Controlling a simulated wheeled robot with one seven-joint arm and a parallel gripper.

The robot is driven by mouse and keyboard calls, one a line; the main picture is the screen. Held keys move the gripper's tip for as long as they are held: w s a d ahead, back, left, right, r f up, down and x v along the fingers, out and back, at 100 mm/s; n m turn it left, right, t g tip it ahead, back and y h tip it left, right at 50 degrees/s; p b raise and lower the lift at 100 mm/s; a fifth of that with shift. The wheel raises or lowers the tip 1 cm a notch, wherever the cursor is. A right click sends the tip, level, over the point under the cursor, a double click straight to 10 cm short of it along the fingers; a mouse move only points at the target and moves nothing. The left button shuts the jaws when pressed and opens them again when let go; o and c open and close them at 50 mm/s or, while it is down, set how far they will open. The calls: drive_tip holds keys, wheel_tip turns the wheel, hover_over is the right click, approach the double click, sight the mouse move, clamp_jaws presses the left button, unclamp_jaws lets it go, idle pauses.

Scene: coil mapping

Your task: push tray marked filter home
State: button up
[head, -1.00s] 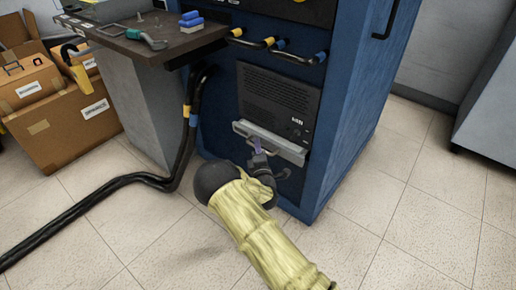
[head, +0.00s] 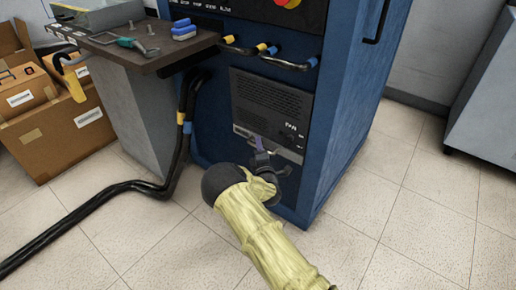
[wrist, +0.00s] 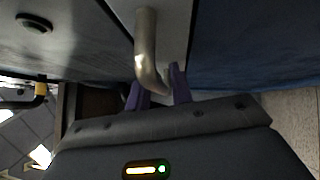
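The tray front is a pale grey strip (head: 285,150) low in the blue cabinet, below a dark vented panel. It now looks nearly level with the cabinet face; my gripper hides part of it. No filter marking is readable. A bent metal handle (wrist: 147,45) stands out from a grey front in the wrist view. My gripper (wrist: 160,85) has its purple fingers on either side of the handle's bend and appears shut on it. In the head view my gripper (head: 258,147) is against the tray front, partly hidden by my yellow-sleeved arm.
Hoses with yellow and blue bands (head: 268,52) loop above the panel. A thick black hose (head: 120,183) runs down and across the floor at left. A bench (head: 150,50) with tools juts out at upper left. Cardboard boxes (head: 60,120) stand beyond it. Floor at right is clear.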

drive_tip(key=shift+w+d+f, duration=0.1)
drive_tip(key=shift+d, duration=0.1)
drive_tip(key=shift+s+f, duration=0.1)
drive_tip(key=shift+s, duration=0.25)
drive_tip(key=p+v, duration=0.6)
drive_tip(key=v, duration=1.1)
drive_tip(key=shift+a, duration=0.2)
drive_tip(key=shift+w+r+p, duration=0.15)
drive_tip(key=shift+r+p, duration=0.1)
drive_tip(key=shift+p, duration=0.05)
